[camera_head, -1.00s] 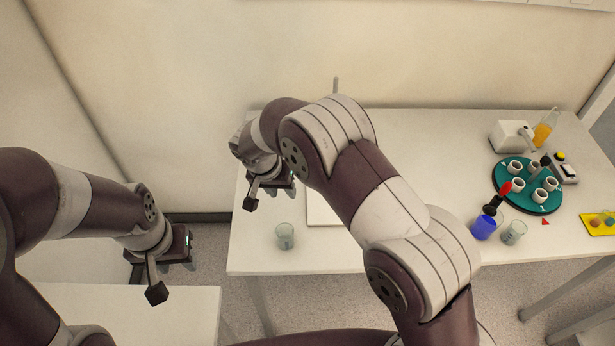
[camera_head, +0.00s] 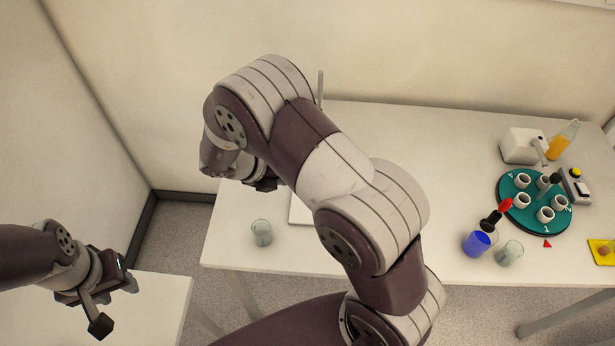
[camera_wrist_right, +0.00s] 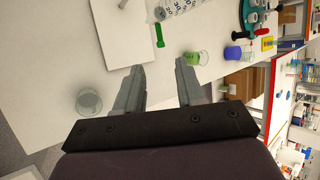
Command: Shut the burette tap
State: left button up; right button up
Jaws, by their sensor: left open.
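In the right wrist view, the burette (camera_wrist_right: 182,6) is a clear graduated tube at the top edge, cut off by the frame. A bright green part (camera_wrist_right: 158,32), which looks like its tap, lies beside the white stand base (camera_wrist_right: 120,45). My right gripper (camera_wrist_right: 163,82) is open and empty, its fingertips pointing toward the tap and apart from it. In the head view my right arm hides the burette; only the stand rod (camera_head: 320,88) and a strip of the base (camera_head: 299,210) show. My left gripper (camera_head: 130,283) is open and empty at the lower left, away from the burette.
A clear beaker (camera_head: 261,233) stands at the table's left front. The table behind the rod is bare.

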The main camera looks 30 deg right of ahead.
jog(key=p+x, duration=0.2)
jog(key=x, duration=0.7)
jog(key=shift+d+p, duration=0.3)
jog(key=shift+f, duration=0.2)
jog(key=shift+c, duration=0.3)
grip_shut()
